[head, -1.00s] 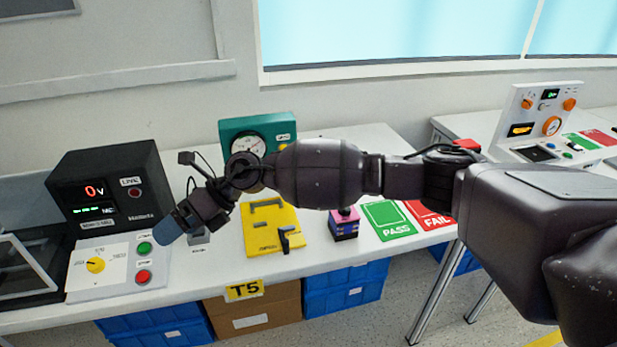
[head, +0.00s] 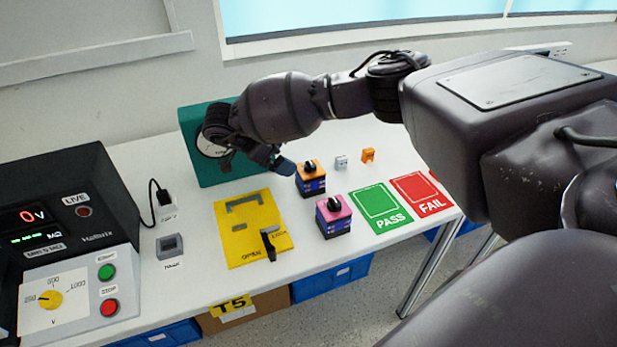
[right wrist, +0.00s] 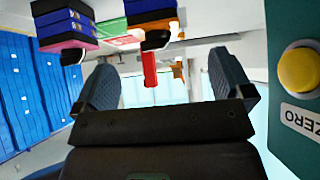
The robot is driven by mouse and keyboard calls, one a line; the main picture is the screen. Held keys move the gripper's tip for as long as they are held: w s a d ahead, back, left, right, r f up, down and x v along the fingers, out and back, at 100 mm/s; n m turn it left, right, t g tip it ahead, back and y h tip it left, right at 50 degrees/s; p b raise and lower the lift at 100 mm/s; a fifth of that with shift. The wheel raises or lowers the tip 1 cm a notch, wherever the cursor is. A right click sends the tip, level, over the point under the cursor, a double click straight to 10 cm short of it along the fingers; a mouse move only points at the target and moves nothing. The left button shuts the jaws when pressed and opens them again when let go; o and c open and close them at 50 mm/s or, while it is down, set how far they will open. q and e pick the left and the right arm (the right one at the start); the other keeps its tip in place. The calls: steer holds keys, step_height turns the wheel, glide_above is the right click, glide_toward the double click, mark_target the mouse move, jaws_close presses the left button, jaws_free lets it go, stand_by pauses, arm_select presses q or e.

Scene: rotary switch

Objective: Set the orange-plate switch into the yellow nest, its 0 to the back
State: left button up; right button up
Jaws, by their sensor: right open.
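The orange-plate switch (head: 311,184) stands upright on the table, a dark block with an orange top and black knob. It also shows at the top of the right wrist view (right wrist: 150,8). The yellow nest (head: 233,251) is a plate with a grey bracket at its back and a dark lever at its front right; I see no switch in it. My right gripper (head: 283,167) is just behind and left of the orange-plate switch. In the right wrist view its fingers (right wrist: 165,85) are wide apart with nothing held between them. My left gripper is out of view.
A pink-plate switch (head: 334,215) stands right of the nest, near the green PASS (head: 381,207) and red FAIL (head: 421,194) mats. A teal gauge box (head: 190,135) is close behind my right gripper. Small grey (head: 341,163) and orange (head: 368,155) pieces lie farther back.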

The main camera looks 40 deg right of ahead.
mark_target(304, 169)
steer(key=x, duration=0.5)
steer(key=shift+d+f, duration=0.2)
steer(key=shift+f, duration=0.15)
steer(key=shift+s+d+f, duration=0.3)
steer(key=shift+f, duration=0.05)
steer(key=x, duration=0.4)
steer(key=shift+s, duration=0.2)
steer(key=shift+r, duration=0.1)
steer(key=c, duration=1.1)
